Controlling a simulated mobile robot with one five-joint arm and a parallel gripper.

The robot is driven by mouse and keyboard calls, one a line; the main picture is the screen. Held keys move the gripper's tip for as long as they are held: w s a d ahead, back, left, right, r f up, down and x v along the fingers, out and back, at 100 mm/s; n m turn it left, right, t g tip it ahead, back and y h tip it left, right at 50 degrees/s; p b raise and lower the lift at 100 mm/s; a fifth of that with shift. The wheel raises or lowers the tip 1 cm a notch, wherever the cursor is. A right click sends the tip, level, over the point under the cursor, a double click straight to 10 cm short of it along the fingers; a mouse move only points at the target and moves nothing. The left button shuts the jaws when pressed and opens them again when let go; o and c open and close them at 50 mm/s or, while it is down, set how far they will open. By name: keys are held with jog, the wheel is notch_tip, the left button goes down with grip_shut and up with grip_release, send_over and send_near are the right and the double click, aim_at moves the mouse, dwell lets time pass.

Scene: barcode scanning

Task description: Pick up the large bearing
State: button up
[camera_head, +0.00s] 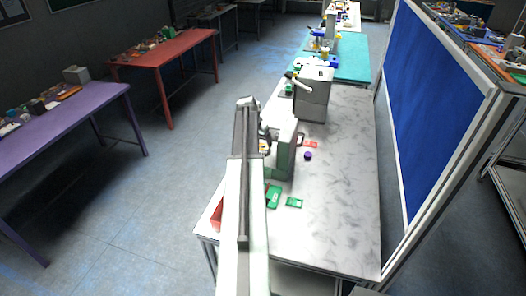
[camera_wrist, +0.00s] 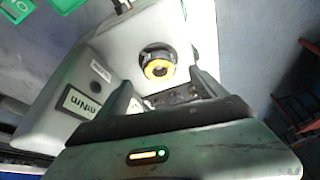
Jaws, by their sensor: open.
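In the wrist view a dark ring-shaped part with an orange-yellow rim (camera_wrist: 158,69) sits at the face of a pale machine housing (camera_wrist: 110,62). It may be the large bearing, but I cannot tell for sure. My gripper (camera_wrist: 161,80) is open, with one finger on each side below this ring. Nothing shows between the fingers, and I cannot tell whether they touch the ring. In the head view the pale and green machine (camera_head: 285,150) stands on the table, and my arm hides its left part. My gripper is small and partly hidden there.
The grey-white table (camera_head: 345,200) has free room at its right and front. Green cards (camera_head: 294,202), a purple round piece (camera_head: 308,156) and a red piece (camera_head: 311,144) lie near the machine. A grey box-like machine (camera_head: 314,98) stands behind. A blue panel (camera_head: 435,100) borders the right.

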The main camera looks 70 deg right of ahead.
aim_at(262, 148)
jog(key=b+x, duration=0.5)
jog(key=shift+a+f, duration=0.15)
jog(key=shift+f, duration=0.1)
jog(key=shift+r, duration=0.2)
grip_shut()
